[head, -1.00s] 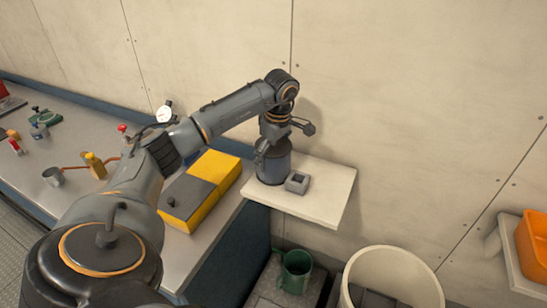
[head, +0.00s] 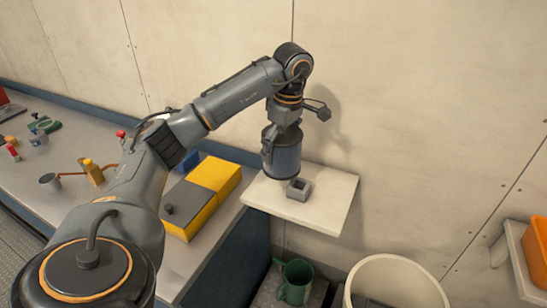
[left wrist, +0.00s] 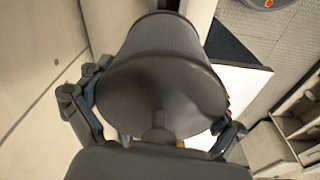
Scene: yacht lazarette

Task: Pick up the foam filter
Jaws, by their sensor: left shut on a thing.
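The foam filter (head: 282,160) is a dark blue-grey cylinder with grey ends. My left gripper (head: 284,138) is shut on it from above and holds it upright over the back left part of the white shelf (head: 325,204). In the left wrist view the filter (left wrist: 165,85) fills the middle, with a wide grey end and a small knob, and a finger (left wrist: 160,118) lies on each side of it. Its lower end appears slightly above the shelf. My right gripper is not in view.
A small grey block with a square opening (head: 299,190) sits on the shelf close to the filter. A yellow and grey box (head: 215,177) stands on the bench at left. Below are a green mug (head: 295,282) and a white bin (head: 395,266). The wall is close behind.

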